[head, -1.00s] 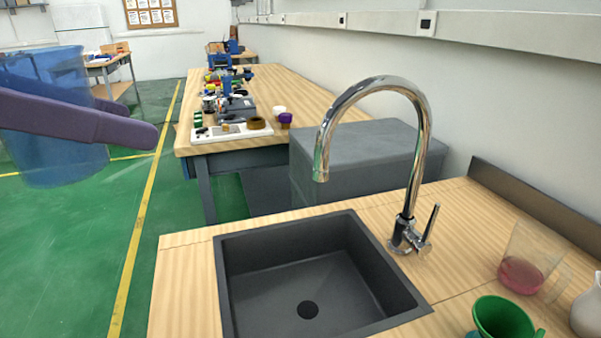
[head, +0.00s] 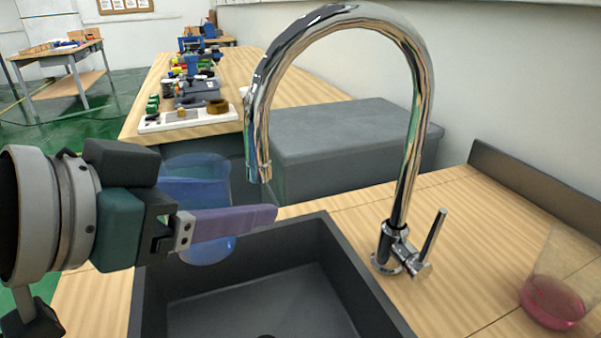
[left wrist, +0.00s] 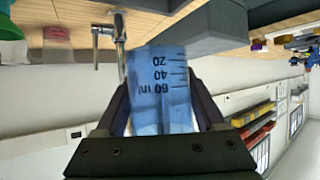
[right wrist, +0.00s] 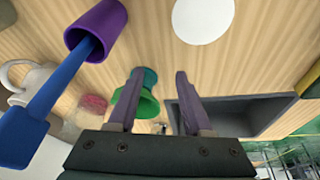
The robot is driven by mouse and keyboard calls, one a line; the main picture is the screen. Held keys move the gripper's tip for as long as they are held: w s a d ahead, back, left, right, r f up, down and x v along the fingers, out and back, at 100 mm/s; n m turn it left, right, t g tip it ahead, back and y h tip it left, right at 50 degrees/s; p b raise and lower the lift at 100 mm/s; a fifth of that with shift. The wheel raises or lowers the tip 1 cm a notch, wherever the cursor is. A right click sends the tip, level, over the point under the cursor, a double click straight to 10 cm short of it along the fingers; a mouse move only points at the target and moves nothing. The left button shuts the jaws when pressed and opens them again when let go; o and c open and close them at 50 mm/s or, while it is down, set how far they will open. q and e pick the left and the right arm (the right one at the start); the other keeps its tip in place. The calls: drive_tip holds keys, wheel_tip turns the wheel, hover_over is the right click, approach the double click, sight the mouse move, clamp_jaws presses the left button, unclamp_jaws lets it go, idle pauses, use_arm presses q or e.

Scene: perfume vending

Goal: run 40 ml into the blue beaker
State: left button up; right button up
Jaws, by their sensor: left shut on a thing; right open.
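The blue beaker (head: 195,175) is translucent and hangs upright over the left part of the sink, just left of the tap's spout (head: 258,172) in the head view. My left gripper (head: 225,224) is shut on it, one purple finger crossing its front. In the left wrist view the beaker (left wrist: 165,75) sits between the fingers, its 20, 40 and 60 ml marks upside down; I see no liquid in it. The chrome tap (head: 415,150) has a side lever (head: 433,236), and no water stream shows. My right gripper (right wrist: 158,90) is open and empty above the worktop.
The dark sink (head: 370,290) is set in the wooden worktop. A clear beaker with pink liquid (head: 553,300) stands at the right. The right wrist view shows a purple cup (right wrist: 95,28), a green vessel (right wrist: 140,100) and a white round thing (right wrist: 203,18).

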drive_tip(key=shift+w+f, duration=0.1)
drive_tip(key=shift+w, duration=0.05)
drive_tip(key=shift+a, duration=0.1)
use_arm(q)
wheel_tip(320, 180, down, 6)
drive_tip(key=shift+d+f, duration=0.15)
drive_tip(key=shift+f, duration=0.05)
